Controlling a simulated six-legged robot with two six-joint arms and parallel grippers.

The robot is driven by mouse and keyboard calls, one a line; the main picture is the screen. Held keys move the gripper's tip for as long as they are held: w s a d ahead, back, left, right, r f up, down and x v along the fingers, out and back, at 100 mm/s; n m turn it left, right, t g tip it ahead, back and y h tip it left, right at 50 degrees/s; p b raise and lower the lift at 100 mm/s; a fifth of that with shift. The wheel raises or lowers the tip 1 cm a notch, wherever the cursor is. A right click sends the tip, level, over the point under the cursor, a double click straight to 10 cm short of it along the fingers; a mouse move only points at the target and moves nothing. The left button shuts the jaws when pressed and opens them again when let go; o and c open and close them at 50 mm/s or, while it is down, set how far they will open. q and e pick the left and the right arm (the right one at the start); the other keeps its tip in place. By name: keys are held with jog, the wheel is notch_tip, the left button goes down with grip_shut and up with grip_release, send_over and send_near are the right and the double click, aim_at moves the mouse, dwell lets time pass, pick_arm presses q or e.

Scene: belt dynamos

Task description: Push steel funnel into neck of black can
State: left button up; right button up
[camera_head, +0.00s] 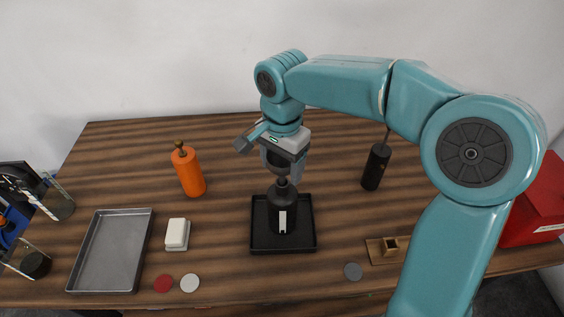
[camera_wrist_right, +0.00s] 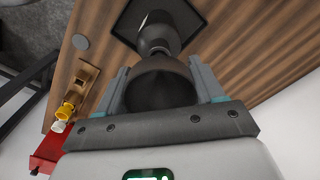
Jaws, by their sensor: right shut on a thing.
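The black can (camera_head: 283,211) stands upright in a shallow black tray (camera_head: 257,241), with a white label on its front. My right gripper (camera_head: 283,163) is right above the can, shut on the steel funnel (camera_head: 276,168). In the right wrist view, the funnel (camera_wrist_right: 160,88) sits between the two grey fingers of the gripper (camera_wrist_right: 160,82), its wide end toward the palm. Its narrow end points at the can (camera_wrist_right: 178,14) and meets the neck. How deep the spout sits in the neck is hidden.
An orange bottle (camera_head: 190,175), a white block (camera_head: 177,233) and a metal tray (camera_head: 108,252) are left of the can. A black bottle (camera_head: 375,168), a brass fitting on a wooden board (camera_head: 378,256) and a red box (camera_head: 536,212) are on the right. Small discs (camera_head: 163,283) lie in front.

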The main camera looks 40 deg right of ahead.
jog(key=shift+f+b, duration=0.85)
jog(key=shift+f, duration=0.25)
jog(key=o, duration=1.1)
jog(key=shift+o, duration=0.2)
notch_tip(320, 180, up, 16)
jog(key=p, duration=0.1)
jog(key=shift+r+p, duration=0.15)
jog(key=shift+p, duration=0.15)
jog(key=shift+s, duration=0.1)
jog(key=shift+s, duration=0.15)
